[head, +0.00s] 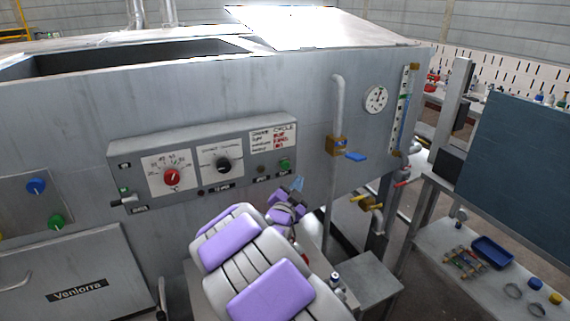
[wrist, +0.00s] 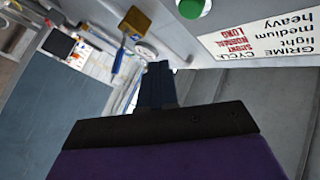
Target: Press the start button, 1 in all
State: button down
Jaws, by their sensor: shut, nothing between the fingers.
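A green button (head: 284,164) sits at the lower right of the grey control panel (head: 215,137), under the printed cycle chart. In the wrist view the green button (wrist: 192,7) is at the top edge, partly cut off. My gripper (head: 298,184) is just below and right of the button in the head view, apart from it. In the wrist view my gripper (wrist: 158,68) shows its dark fingers together, with nothing between them. The small label by the button is too blurred to read.
The panel also has a red knob (head: 172,176), a black knob (head: 223,165) and a side lever switch (head: 124,199). A pipe with a blue-handled valve (head: 356,157) stands right of the panel. A table with a blue tray (head: 492,252) is at the lower right.

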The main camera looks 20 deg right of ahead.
aim_at(285, 165)
jog(key=shift+w+p, duration=1.4)
jog(key=shift+w, duration=1.55)
jog(key=shift+w+r, duration=0.1)
jog(key=shift+w, duration=0.25)
jog(key=shift+w+p, duration=0.35)
jog(key=shift+w, duration=0.1)
dwell(0.5)
jog(key=shift+s, duration=0.1)
jog(key=shift+s+b, duration=0.6)
jog(key=shift+s, duration=0.2)
jog(key=shift+s, duration=0.1)
